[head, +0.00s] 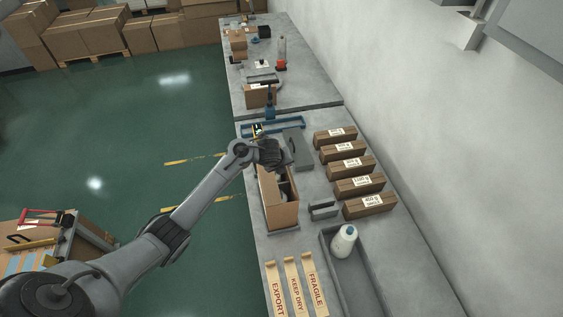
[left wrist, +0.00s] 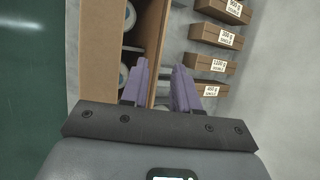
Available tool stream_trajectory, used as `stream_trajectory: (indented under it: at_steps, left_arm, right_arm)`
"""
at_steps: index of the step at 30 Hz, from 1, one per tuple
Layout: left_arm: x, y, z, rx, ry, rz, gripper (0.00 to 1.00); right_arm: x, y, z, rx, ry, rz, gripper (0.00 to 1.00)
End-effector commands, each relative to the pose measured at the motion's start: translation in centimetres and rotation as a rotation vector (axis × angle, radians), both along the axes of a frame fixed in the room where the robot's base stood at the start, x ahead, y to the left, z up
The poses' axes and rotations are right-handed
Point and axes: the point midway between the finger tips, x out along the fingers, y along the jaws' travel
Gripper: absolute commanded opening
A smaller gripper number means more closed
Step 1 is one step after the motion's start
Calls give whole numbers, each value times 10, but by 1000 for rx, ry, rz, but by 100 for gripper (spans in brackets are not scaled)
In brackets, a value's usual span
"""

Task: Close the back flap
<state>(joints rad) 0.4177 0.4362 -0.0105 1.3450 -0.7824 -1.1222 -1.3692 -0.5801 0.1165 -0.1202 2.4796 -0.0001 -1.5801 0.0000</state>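An open brown cardboard box (head: 283,215) stands on the grey bench; it also shows in the left wrist view (left wrist: 98,50). White rounded items (left wrist: 129,16) lie inside it. My left gripper (head: 277,160) is over the far end of the box, and my arm and hand hide much of that end. In the left wrist view its two purple fingers (left wrist: 157,88) are apart, above the box's right wall. I cannot make out the back flap clearly or tell whether a finger touches it. My right gripper is not in view.
Several labelled brown cartons (head: 346,163) stand in a row right of the box. A grey tray (head: 328,252) holds a white cone-shaped spool (head: 343,241). A small grey block (head: 323,210) sits beside the box. Label strips (head: 293,285) lie at the near end. A blue frame (head: 290,124) is beyond.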

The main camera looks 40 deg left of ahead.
Motion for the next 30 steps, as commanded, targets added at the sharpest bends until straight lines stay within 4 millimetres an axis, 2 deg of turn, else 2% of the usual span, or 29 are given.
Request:
stream_trajectory:
  at_steps: [1,6,21,23,26,30]
  left_arm:
    - [-3,-2,7,-2,-1,-1,30]
    - [-10,-3,18,-2,1,0,30]
    - [-7,-7,23,-2,-9,-10,30]
    - [0,-14,26,-5,-26,-27,30]
    - [18,-35,36,-13,-67,-79,30]
    - [51,-80,55,-37,-143,-199,30]
  right_arm:
    - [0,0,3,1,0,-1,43]
    - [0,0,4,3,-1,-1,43]
    - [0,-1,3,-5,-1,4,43]
    - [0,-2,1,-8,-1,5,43]
    - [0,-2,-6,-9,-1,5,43]
    - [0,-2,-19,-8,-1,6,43]
